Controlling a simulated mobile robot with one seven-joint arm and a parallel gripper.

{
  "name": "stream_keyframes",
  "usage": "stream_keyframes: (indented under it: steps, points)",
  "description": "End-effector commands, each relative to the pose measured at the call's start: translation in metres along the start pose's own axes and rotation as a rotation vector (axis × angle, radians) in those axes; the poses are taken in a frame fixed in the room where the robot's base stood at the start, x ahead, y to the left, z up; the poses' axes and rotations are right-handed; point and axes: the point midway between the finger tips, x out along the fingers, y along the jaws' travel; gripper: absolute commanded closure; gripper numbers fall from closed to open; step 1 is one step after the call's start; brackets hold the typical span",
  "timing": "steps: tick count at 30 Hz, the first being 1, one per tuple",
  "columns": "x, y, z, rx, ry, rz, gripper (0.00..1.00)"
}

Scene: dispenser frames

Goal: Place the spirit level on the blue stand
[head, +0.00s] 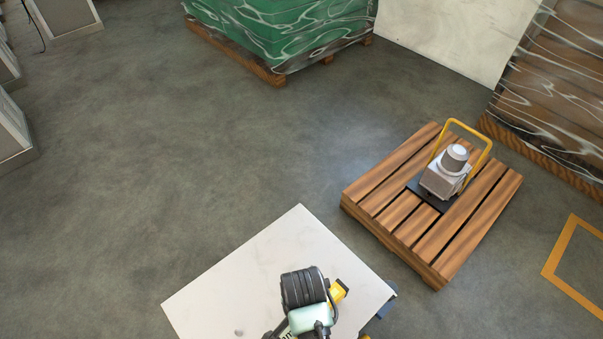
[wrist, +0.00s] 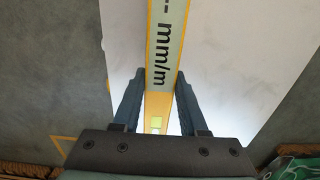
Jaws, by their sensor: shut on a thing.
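The spirit level (wrist: 165,40) is a long bar with yellow edges, a pale face and black "mm/m" lettering. It runs up the wrist view between the two dark blue fingers of my gripper (wrist: 159,88), which is shut on it. In the head view, a yellow piece (head: 339,291) shows beside my arm, likely part of the level; the rest is hidden by the arm. A small dark blue piece (head: 387,303) shows at the right edge of the white table; I cannot tell whether it is the blue stand.
The white table (head: 255,265) is bare to the left of my arm. A wooden pallet (head: 375,195) with a grey machine (head: 446,175) and yellow handle stands on the floor at right. A green wrapped load (head: 275,30) stands at the back. Open grey floor lies at left.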

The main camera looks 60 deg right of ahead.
Motion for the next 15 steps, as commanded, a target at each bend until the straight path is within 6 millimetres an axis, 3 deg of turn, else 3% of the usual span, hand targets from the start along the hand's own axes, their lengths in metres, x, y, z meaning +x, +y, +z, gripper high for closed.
stream_keyframes:
  steps: [6,15]
  points:
    - [0.031,0.001,0.000,0.000,0.000,0.001,1.00]
    - [0.032,0.000,0.000,-0.001,0.000,0.000,1.00]
